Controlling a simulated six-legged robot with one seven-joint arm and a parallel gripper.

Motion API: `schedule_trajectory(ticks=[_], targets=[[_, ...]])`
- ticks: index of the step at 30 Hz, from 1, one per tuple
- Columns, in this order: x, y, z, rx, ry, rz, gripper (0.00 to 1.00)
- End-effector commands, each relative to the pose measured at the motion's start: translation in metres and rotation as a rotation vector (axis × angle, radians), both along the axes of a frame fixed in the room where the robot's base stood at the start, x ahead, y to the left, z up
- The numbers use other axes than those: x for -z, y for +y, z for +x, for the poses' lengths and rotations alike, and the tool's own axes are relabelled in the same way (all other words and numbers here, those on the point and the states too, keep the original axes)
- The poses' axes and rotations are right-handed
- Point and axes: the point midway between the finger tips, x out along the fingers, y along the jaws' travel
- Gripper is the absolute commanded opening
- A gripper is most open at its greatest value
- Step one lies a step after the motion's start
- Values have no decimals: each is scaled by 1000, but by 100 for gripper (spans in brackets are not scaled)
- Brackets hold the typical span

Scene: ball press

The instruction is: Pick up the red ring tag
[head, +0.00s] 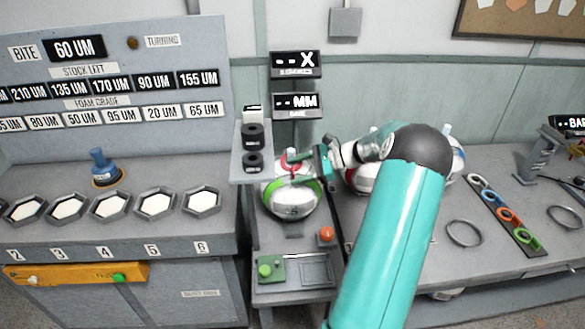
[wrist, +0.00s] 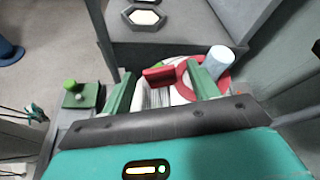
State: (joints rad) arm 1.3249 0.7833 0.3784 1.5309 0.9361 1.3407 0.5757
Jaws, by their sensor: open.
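A red ring tag (wrist: 186,72) lies on top of a ball, around or beside a pale upright peg (wrist: 219,60) in the wrist view. Its raised red tab (wrist: 158,72) shows between my fingers. In the head view, a little red (head: 291,158) shows at the top of the white, green and red ball (head: 292,208), which sits in the press station. My gripper (head: 298,168) is at the ball's top, its green fingers (wrist: 160,88) open on either side of the tab. Whether they touch it I cannot tell. The fingers and wrist hide part of the ring.
A dark rack (head: 507,222) with blue, white, orange and green rings lies on the right bench. More balls (head: 362,178) stand behind my arm. A shelf with black rolls (head: 253,150) stands close left of the ball. A green-button box (head: 271,269) is in front.

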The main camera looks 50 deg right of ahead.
Motion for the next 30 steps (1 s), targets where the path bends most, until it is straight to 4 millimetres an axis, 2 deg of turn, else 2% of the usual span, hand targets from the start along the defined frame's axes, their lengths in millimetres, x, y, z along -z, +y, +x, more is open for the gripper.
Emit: schedule_trajectory(ticks=[7,8,12,15,24,26,30], targets=[[1,2,2,0,-1,-1,60],[1,2,2,0,-1,-1,56],[1,2,2,0,-1,-1,29],[1,2,2,0,-1,-1,12],[-3,2,2,0,-1,-2,12],[-9,1,2,0,-2,-4,12],[-33,2,2,-1,-3,-6,12]])
